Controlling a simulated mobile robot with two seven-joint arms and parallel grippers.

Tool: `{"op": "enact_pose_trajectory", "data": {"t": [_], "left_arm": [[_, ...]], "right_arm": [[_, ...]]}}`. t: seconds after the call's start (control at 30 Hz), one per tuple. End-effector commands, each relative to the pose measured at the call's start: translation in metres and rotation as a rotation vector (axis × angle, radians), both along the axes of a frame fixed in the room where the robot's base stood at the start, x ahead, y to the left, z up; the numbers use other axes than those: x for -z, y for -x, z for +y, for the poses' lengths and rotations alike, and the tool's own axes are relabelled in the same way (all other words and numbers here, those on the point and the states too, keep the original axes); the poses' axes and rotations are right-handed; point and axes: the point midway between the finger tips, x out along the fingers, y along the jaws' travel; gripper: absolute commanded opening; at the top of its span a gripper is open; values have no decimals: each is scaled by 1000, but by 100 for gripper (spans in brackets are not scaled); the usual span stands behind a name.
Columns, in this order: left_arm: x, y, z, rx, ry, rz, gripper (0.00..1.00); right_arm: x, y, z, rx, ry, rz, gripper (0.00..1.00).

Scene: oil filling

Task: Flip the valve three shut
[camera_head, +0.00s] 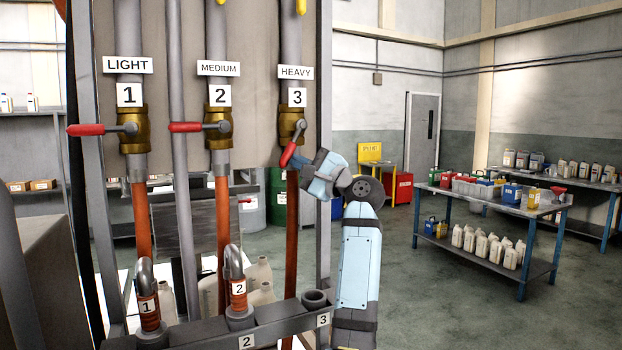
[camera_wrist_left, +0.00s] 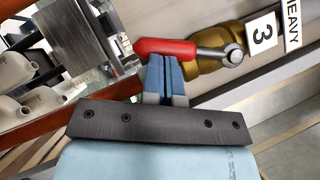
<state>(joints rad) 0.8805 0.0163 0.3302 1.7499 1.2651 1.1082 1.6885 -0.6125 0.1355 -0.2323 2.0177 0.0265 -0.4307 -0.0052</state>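Valve three is a brass valve (camera_head: 291,122) on the right pipe, under the signs HEAVY and 3. Its red lever (camera_head: 288,154) hangs down and slightly left from its pivot. In the left wrist view, the red lever (camera_wrist_left: 165,47) lies across the tips of my left gripper (camera_wrist_left: 164,62). The brass body (camera_wrist_left: 205,52) is right of the tips. My blue fingers look closed together, with the lever at their tips rather than between them. In the head view, my left gripper (camera_head: 300,165) reaches the lever from the right. Exact contact is hard to tell. My right gripper is not in view.
Valve one's lever (camera_head: 88,129) and valve two's lever (camera_head: 186,127) both point left, level. Below, curved spouts (camera_head: 148,285) stand in a grey rail (camera_head: 270,318), with an empty socket (camera_head: 315,297) at 3. Tables with bottles stand at the right; floor between is open.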

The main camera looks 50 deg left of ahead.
Motion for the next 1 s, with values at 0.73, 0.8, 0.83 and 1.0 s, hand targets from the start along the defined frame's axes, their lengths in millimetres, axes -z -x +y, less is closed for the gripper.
{"op": "enact_pose_trajectory", "data": {"t": [0.73, 0.8, 0.83, 1.0], "left_arm": [[-39, 48, 14, 0, -195, 676, 0], [-43, 51, 15, -1, -210, 732, 0], [-44, 51, 15, -1, -217, 754, 0], [-50, 55, 17, -2, -250, 865, 0]], "right_arm": [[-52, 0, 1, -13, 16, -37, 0], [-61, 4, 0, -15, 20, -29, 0], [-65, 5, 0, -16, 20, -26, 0], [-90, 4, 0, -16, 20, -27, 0]]}}
